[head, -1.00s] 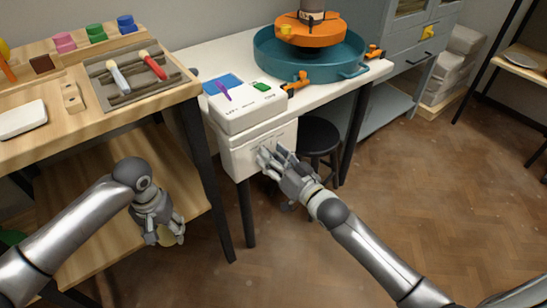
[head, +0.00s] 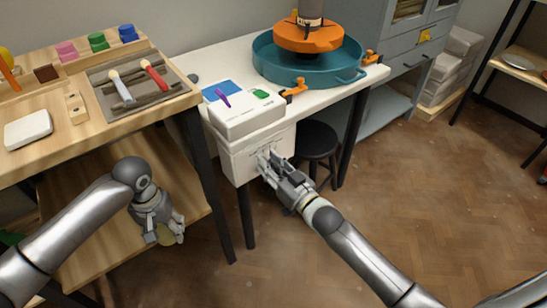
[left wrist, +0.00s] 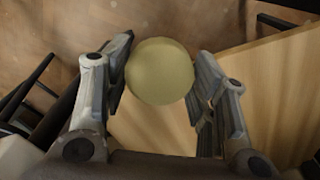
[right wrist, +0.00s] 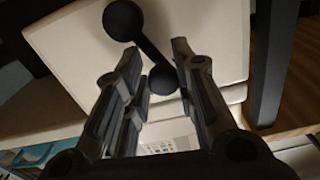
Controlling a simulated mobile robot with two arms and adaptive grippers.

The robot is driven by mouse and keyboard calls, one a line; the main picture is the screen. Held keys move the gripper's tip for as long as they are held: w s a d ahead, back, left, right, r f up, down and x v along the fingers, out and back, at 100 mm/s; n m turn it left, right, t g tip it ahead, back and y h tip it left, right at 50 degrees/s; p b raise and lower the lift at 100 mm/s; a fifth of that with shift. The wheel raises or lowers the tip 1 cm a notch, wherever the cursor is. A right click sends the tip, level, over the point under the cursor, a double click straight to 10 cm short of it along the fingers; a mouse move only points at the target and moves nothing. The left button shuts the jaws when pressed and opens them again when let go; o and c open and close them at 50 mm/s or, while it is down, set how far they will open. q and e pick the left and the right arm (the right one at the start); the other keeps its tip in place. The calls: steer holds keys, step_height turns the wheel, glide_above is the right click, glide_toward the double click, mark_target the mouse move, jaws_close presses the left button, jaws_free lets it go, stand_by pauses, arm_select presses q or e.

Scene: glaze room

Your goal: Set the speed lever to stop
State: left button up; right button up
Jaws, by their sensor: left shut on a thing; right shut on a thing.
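The speed lever (right wrist: 143,46) is a dark bar with a rounded knob at each end, on the front of a white control box (head: 240,155). In the right wrist view its lower knob lies between the fingertips of my right gripper (right wrist: 153,65), which is shut on it. In the head view my right gripper (head: 268,160) is at the box front and hides the lever. My left gripper (head: 165,236) is shut on a pale yellow round object (left wrist: 160,72), away from the box. I cannot read the lever's markings.
The white table (head: 345,88) holds a teal basin (head: 275,70) with an orange wheel part. A black stool (head: 317,140) stands right of the box. A wooden bench (head: 60,140) with tools is at left. Floor at right is clear.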

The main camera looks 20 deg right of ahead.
arm_select(q)
steer(key=shift+r, duration=0.4)
arm_select(e)
steer(key=shift+s+a+f+n, duration=0.15)
steer(key=shift+s+a+n, duration=0.1)
steer(key=shift+a+n, duration=0.45)
steer(key=o, duration=0.8)
arm_select(q)
steer(key=shift+a, duration=0.2)
arm_select(e)
steer(key=shift+o, duration=0.7)
steer(key=shift+w, duration=0.1)
steer(key=shift+d, duration=0.1)
steer(key=shift+s+d+f, duration=0.1)
steer(key=shift+s+d, duration=0.1)
steer(key=shift+s, duration=0.05)
arm_select(q)
steer(key=shift+d, duration=0.1)
arm_select(e)
steer(key=v, duration=1.1)
steer(key=shift+s, duration=0.2)
